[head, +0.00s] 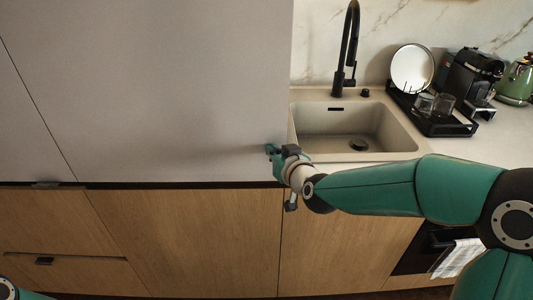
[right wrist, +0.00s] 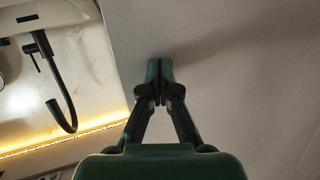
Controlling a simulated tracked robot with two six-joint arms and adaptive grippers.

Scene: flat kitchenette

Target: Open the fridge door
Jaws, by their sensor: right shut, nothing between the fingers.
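The large plain grey panel (head: 180,85), which looks like the fridge door, fills the upper left of the head view. It also fills the right side of the right wrist view (right wrist: 240,90). No gap behind it is visible, so I cannot tell whether it stands ajar. My right gripper (head: 271,150) is at the panel's lower right, close to its right edge. In the right wrist view its fingers (right wrist: 160,70) are together and empty, with the tips at the panel's face; I cannot tell if they touch it. My left gripper is out of view.
A sink (head: 350,128) with a black tap (head: 347,50) lies right of the panel. A black rack (head: 435,120) with a plate and glasses, a coffee machine (head: 470,75) and a green kettle (head: 516,82) stand farther right. Wooden cabinet fronts (head: 190,240) run below.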

